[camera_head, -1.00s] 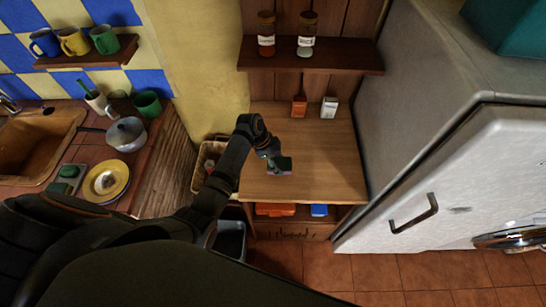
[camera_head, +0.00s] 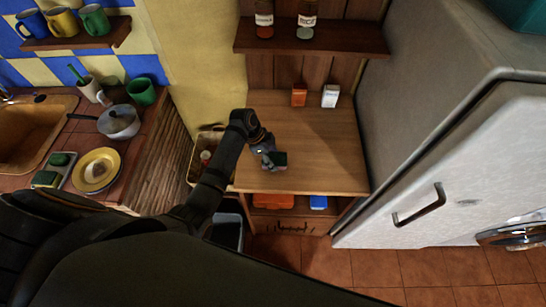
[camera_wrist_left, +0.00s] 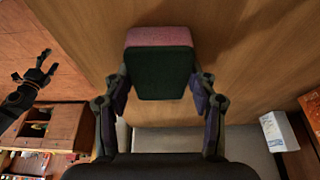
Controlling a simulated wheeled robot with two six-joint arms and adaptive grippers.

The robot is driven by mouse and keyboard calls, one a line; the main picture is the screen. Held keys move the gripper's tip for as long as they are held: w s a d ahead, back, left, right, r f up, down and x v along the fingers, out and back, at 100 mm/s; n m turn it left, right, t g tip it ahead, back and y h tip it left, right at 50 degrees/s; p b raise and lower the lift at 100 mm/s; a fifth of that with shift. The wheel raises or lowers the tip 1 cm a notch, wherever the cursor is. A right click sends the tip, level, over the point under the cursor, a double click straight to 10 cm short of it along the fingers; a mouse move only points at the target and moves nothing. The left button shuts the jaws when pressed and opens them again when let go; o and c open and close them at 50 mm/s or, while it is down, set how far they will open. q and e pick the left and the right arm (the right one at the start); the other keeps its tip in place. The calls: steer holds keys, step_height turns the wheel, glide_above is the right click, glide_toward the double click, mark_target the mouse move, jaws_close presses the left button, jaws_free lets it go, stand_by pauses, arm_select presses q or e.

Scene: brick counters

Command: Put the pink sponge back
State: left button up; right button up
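The pink sponge (camera_wrist_left: 160,38) has a dark green scouring face turned to the camera in the left wrist view. It is between the two fingers of my left gripper (camera_wrist_left: 161,92), which press on its sides. In the head view my left gripper (camera_head: 268,154) is over the front left part of the wooden table, and the sponge (camera_head: 279,162) shows as a dark block at its tip. Whether the sponge touches the wood cannot be told. My right gripper (camera_wrist_left: 46,68) shows at the left of the wrist view, empty, fingers apart.
An orange box (camera_head: 299,95) and a white box (camera_head: 331,96) stand at the table's back. A fridge (camera_head: 440,150) borders the right side. A grey tray (camera_head: 66,172) with green-topped pieces lies by the sink, beside a yellow plate (camera_head: 96,170). The table's middle is clear.

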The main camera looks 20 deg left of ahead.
arm_select(q)
steer(key=shift+o, duration=1.1)
steer(key=shift+w, duration=0.1)
steer(key=shift+o, duration=0.5)
steer(key=shift+d, duration=0.2)
steer(key=shift+r, duration=0.35)
steer(key=b+v, duration=0.1)
steer(key=v, duration=1)
steer(key=shift+a+r+b, duration=0.3)
arm_select(e)
steer(key=shift+s+d+f, duration=0.1)
steer(key=shift+d+f, duration=0.05)
steer(key=shift+f, duration=0.75)
